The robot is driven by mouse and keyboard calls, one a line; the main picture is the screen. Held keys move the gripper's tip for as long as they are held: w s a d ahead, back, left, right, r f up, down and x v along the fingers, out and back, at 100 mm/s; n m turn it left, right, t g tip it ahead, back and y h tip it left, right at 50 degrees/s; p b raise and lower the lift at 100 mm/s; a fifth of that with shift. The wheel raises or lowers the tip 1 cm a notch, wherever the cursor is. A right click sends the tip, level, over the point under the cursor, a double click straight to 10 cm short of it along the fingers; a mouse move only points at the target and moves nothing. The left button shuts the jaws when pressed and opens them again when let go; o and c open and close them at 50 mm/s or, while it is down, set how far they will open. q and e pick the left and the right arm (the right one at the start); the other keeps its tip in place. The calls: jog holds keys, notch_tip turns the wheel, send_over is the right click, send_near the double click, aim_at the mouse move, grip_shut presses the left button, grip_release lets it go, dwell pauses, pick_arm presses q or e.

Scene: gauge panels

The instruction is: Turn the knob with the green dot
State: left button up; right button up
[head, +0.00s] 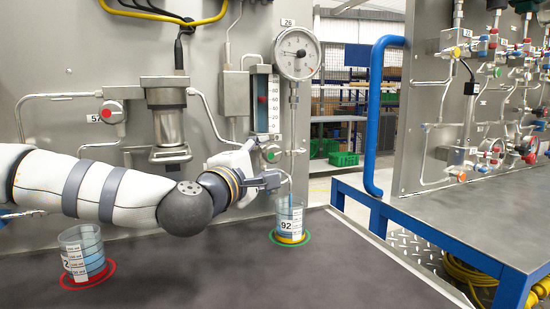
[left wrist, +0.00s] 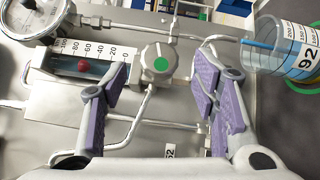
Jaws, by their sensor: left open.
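The knob with the green dot (head: 271,153) is a grey round valve knob on the panel, below the tall level gauge. In the left wrist view the green-dot knob (left wrist: 158,63) faces the camera, in the space between the two purple-padded fingers. My left gripper (head: 277,178) is just in front of and below the knob in the head view. The left gripper (left wrist: 161,72) is open in the wrist view, with fingers apart on either side of the knob; contact cannot be told. My right gripper is in neither view.
A red-dot knob (head: 112,111) is at left. A beaker marked 92 (head: 290,220) stands in a green ring close to the left gripper. Another beaker (head: 83,252) stands in a red ring. A dial gauge (head: 297,53) and level gauge (head: 264,103) are above. The dark tabletop front is clear.

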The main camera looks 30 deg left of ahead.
aim_at(272, 145)
pick_arm(q)
jog(key=w, duration=0.4)
jog(key=shift+w+a, duration=0.15)
jog(key=shift+w, duration=0.05)
jog(key=shift+w+r, duration=0.15)
jog(key=shift+w, duration=0.05)
jog(key=c, duration=1.2)
jog(key=shift+o, duration=0.2)
jog(key=shift+s+r+m+g+p, duration=0.15)
jog(key=shift+s+r+m+p, duration=0.1)
jog(key=shift+r+p, duration=0.25)
jog(key=shift+s+r+m+g+p, duration=0.15)
jog(key=shift+s+r+m+p, duration=0.1)
jog(key=shift+r+p, duration=0.2)
jog(key=shift+w+m+g+p, duration=0.15)
jog(key=shift+m+g+p, duration=0.15)
jog(key=shift+p, duration=0.15)
jog(key=shift+w+f+m+g, duration=0.3)
jog(key=shift+w+f+g, duration=0.1)
jog(key=shift+f, duration=0.5)
jog(key=shift+s+g, duration=0.1)
jog(key=shift+g, duration=0.2)
jog(key=o, duration=1.2)
jog(key=shift+c, duration=0.2)
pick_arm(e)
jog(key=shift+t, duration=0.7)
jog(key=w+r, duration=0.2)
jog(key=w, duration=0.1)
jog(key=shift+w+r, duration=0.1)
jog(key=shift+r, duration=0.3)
